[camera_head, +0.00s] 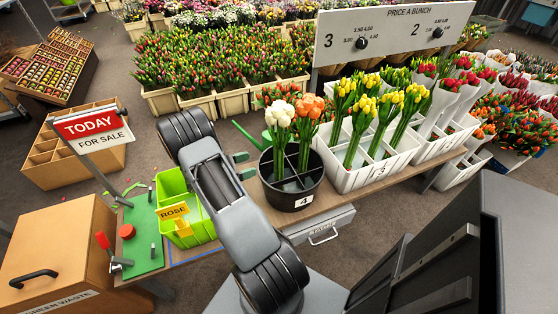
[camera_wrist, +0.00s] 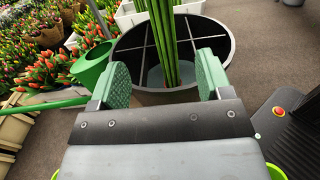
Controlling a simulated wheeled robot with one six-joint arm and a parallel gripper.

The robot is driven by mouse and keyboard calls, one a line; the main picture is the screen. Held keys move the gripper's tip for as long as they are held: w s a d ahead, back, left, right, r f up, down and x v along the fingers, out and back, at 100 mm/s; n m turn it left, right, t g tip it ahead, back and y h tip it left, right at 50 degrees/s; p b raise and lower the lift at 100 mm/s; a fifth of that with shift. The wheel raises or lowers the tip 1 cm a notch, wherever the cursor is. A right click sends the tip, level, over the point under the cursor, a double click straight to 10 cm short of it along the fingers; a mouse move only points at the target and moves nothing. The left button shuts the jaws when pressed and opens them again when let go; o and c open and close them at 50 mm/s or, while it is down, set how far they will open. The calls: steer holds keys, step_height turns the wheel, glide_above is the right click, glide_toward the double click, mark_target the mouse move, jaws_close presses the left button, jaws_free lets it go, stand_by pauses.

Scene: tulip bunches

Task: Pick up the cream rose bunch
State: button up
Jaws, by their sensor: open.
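The cream rose bunch (camera_head: 279,115) stands upright in a round black bucket (camera_head: 272,192) with dividers, marked 4. An orange bunch (camera_head: 308,108) stands beside it on the right. My gripper (camera_head: 243,165) is left of the bucket, near its rim, below the level of the flower heads. In the wrist view my gripper (camera_wrist: 163,78) is open, its two green pads apart with nothing between them. Green stems (camera_wrist: 168,45) rise from the bucket just beyond the fingertips, roughly centred between the pads. Their blooms are out of the wrist view.
White crates of yellow tulips (camera_head: 378,172) stand right of the bucket. A green watering can (camera_wrist: 92,65) is behind and left of it. A lime crate with a ROSE tag (camera_head: 174,211) sits left of my arm. A price board (camera_head: 390,32) stands at the back.

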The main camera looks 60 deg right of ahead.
mark_target(279, 156)
steer(key=x, duration=1.2)
steer(key=shift+s+f, duration=0.15)
steer(key=shift+s, duration=0.05)
steer(key=shift+c, duration=0.2)
steer(key=c, duration=1.2)
steer(key=shift+o, duration=0.2)
step_height(279, 156, up, 18)
steer(key=p, duration=0.3)
